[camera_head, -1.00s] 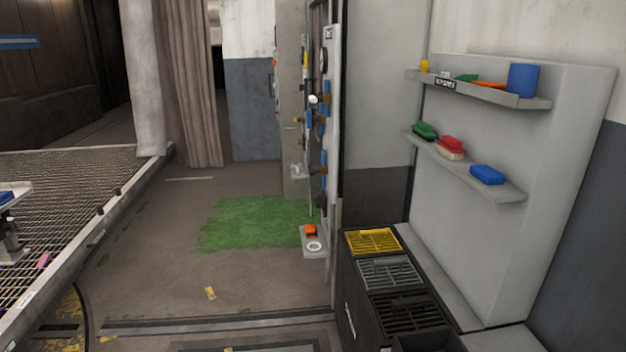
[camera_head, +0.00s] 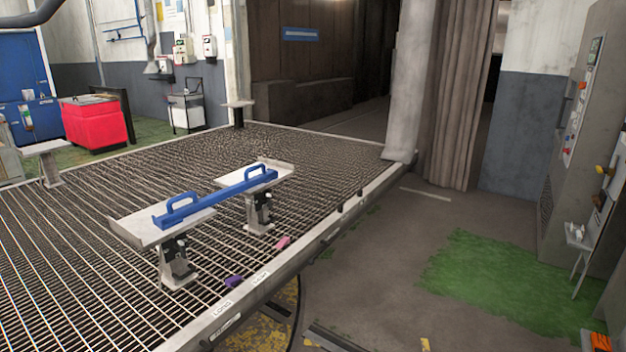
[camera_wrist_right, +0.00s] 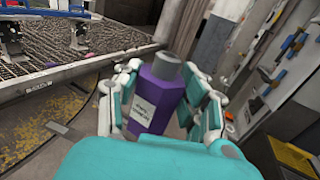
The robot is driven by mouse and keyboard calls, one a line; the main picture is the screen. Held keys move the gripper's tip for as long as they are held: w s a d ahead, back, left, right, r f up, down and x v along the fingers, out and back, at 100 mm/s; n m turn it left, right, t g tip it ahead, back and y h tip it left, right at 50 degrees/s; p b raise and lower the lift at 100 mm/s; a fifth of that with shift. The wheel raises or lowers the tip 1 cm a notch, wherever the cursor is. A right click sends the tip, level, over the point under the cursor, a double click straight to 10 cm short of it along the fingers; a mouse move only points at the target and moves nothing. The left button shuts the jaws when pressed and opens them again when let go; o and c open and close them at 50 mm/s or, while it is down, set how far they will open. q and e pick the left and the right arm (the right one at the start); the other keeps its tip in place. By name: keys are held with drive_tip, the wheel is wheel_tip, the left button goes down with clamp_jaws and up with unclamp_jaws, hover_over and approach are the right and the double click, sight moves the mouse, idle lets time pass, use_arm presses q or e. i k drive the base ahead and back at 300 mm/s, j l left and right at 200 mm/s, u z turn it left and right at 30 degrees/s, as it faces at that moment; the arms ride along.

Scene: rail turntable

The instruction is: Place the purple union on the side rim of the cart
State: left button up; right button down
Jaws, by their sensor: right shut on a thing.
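The purple union (camera_wrist_right: 155,103) shows in the right wrist view as a purple body with a grey top and a pale printed label. My right gripper (camera_wrist_right: 160,95) is shut around it, with pale and teal fingers on both sides, and holds it upright with a tilt. The large grated platform, which looks like the cart, has a pale metal side rim (camera_head: 290,262) with small labels, running diagonally in the head view. Part of it also shows beyond my gripper in the wrist view. Neither gripper shows in the head view.
A small purple piece (camera_head: 233,281) and a pink piece (camera_head: 283,243) lie near the rim. A blue bar with handles (camera_head: 222,197) rests on two stands on the grating. A red bin (camera_head: 95,122) stands at the back left. The floor to the right is mostly clear.

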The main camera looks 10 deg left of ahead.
sight(261, 261)
drive_tip(key=i+j+u, duration=0.1)
drive_tip(key=i+u, duration=0.2)
drive_tip(key=i, duration=0.2)
drive_tip(key=i+u, duration=0.3)
drive_tip(key=i, duration=0.2)
drive_tip(key=i+l+u, duration=0.3)
drive_tip(key=i, duration=0.25)
drive_tip(key=i+l+u, duration=0.15)
drive_tip(key=i+u, duration=0.15)
drive_tip(key=i, duration=0.2)
